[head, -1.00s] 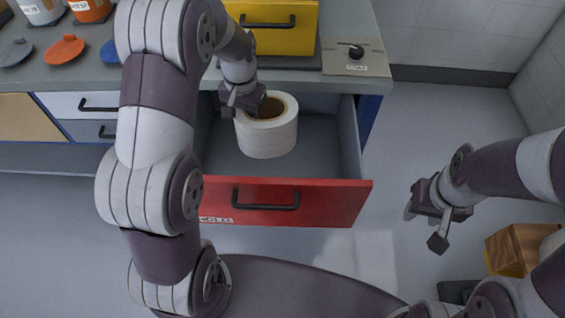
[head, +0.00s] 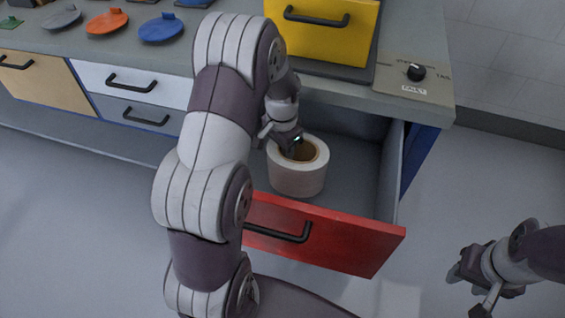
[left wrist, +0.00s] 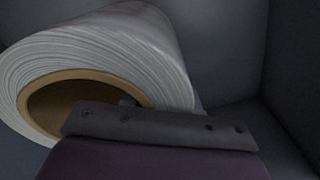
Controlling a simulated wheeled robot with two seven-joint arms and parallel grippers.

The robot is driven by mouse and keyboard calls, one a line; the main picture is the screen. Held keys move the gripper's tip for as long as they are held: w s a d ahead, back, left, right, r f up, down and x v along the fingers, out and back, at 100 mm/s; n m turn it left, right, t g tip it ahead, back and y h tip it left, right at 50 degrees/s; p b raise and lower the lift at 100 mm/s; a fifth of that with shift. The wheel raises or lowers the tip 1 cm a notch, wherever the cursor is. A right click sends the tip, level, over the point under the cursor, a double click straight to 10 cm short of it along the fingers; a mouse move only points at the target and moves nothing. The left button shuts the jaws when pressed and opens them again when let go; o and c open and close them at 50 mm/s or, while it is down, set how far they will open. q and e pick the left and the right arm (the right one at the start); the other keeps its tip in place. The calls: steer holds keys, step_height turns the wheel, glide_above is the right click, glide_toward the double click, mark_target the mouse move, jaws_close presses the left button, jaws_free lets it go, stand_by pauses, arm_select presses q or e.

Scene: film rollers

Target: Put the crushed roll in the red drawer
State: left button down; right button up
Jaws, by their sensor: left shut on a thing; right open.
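The white roll (head: 297,180) with a brown core is inside the open red drawer (head: 325,235), behind its red front and toward its left side. My left gripper (head: 288,144) reaches down from above and is shut on the roll's wall at the core. In the left wrist view the roll (left wrist: 120,45) shows its layered end and core beside the gripper (left wrist: 160,125). I cannot tell whether the roll rests on the drawer floor. My right gripper (head: 472,285) is open and empty, off to the right of the drawer.
Coloured lids (head: 160,27) lie at the left. The drawer's right part is clear.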

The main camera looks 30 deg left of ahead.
arm_select(q)
step_height(320, 180, down, 4)
steer(key=shift+w+f+b, duration=0.1)
steer(key=shift+b, duration=0.45)
steer(key=c, duration=0.8)
jaws_free()
steer(key=shift+c, duration=0.2)
step_height(320, 180, up, 12)
steer(key=p, duration=0.4)
